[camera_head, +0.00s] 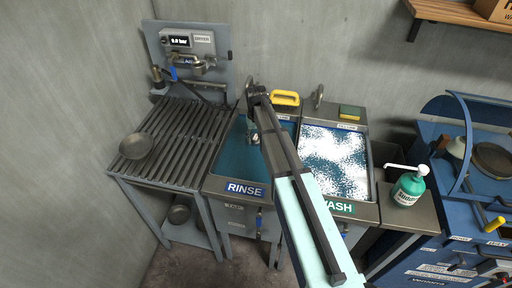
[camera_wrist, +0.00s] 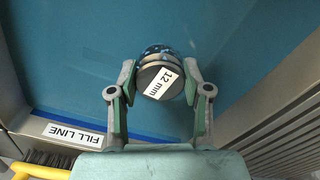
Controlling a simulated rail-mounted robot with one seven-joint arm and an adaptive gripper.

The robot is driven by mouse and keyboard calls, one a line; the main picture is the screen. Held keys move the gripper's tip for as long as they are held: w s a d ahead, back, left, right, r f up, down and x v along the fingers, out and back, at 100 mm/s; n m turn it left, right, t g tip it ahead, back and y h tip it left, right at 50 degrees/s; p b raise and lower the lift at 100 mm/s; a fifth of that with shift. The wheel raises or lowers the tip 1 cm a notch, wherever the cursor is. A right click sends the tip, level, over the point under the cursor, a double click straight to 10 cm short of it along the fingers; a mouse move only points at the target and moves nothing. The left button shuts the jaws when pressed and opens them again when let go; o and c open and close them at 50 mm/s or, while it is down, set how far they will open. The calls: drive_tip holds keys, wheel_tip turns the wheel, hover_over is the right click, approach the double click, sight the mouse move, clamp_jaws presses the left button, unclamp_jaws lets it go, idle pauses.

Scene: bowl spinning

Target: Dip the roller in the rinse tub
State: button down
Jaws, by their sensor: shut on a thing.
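The rinse tub (camera_head: 245,189) stands left of centre with its RINSE label at the front and blue water (camera_head: 232,160) inside. My gripper (camera_wrist: 160,82) is over this tub, shut on the roller (camera_wrist: 157,70), a dark round end labelled "12 mm" with pale and speckled blue bands behind it. The roller end also shows small in the head view (camera_head: 253,137), beside my arm. Blue water fills the wrist view behind the roller. I cannot tell whether its far end touches the water. My arm hides the right part of the tub.
The wash tub (camera_head: 366,206), full of foamy water, adjoins on the right. A yellow-handled brush (camera_head: 285,98) lies at the back rim. A slatted rack with a metal bowl (camera_head: 136,146) stands left. A green pump bottle (camera_head: 409,186) stands right.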

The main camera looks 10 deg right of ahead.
sight(256, 137)
drive_tip(key=shift+r+p, duration=2.3)
drive_tip(key=shift+r, duration=2.55)
